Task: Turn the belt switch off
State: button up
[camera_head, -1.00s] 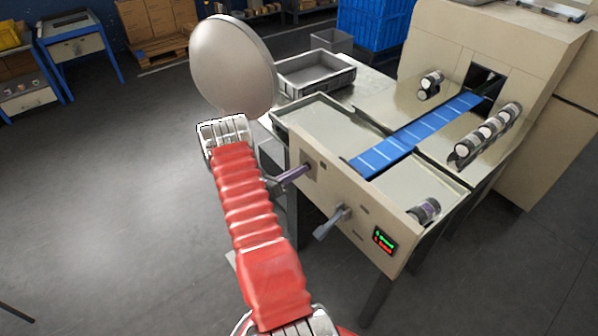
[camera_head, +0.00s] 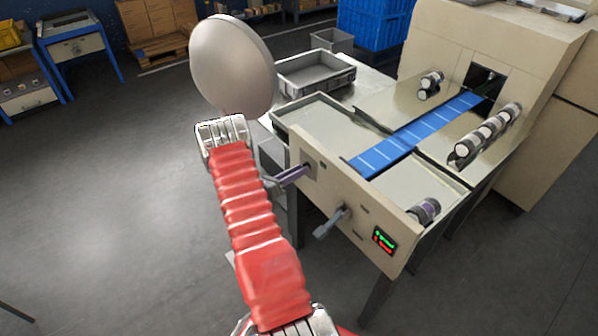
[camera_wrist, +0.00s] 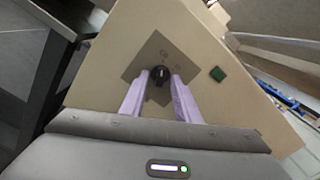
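The belt switch is a small black knob (camera_wrist: 160,76) with a pale mark, on a dark square plate (camera_wrist: 139,67) on a beige panel. In the wrist view the two purple fingers of my gripper (camera_wrist: 160,80) stand one on each side of the knob, close to it. I cannot tell whether they touch it. In the head view my gripper (camera_head: 306,169) reaches the upper left of the panel's front face (camera_head: 345,195), and the knob is hidden there. The plate's lettering is only partly legible.
In the head view, a grey lever handle (camera_head: 330,224) and a red and green display (camera_head: 384,240) are lower right on the panel. The blue belt (camera_head: 420,131) runs behind it. A grey tray (camera_head: 316,77) stands at the back.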

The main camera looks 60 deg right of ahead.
jog(key=v, duration=1.3)
jog(key=shift+a, duration=0.15)
jog(key=s+a+f+m+g+y, duration=0.1)
jog(key=s+a+m+g+y, duration=0.1)
jog(key=s+a+m+y, duration=0.65)
jog(key=w+a+r+m+t+y, duration=0.3)
jog(key=a+r+m+t, duration=0.15)
jog(key=a+r, duration=0.7)
jog(key=w+a+r+m+t+y, duration=0.3)
jog(key=a+r+m, duration=0.45)
jog(key=a, duration=0.75)
jog(key=s+a+r+n+t, duration=0.1)
jog(key=a+r+t, duration=0.3)
jog(key=r, duration=0.4)
jog(key=s+a+r+t+y, duration=0.1)
jog(key=s+a+r+t, duration=0.1)
jog(key=a+r+t, duration=0.2)
jog(key=a+r, duration=0.3)
jog(key=r, duration=0.1)
jog(key=shift+s+n, duration=0.35)
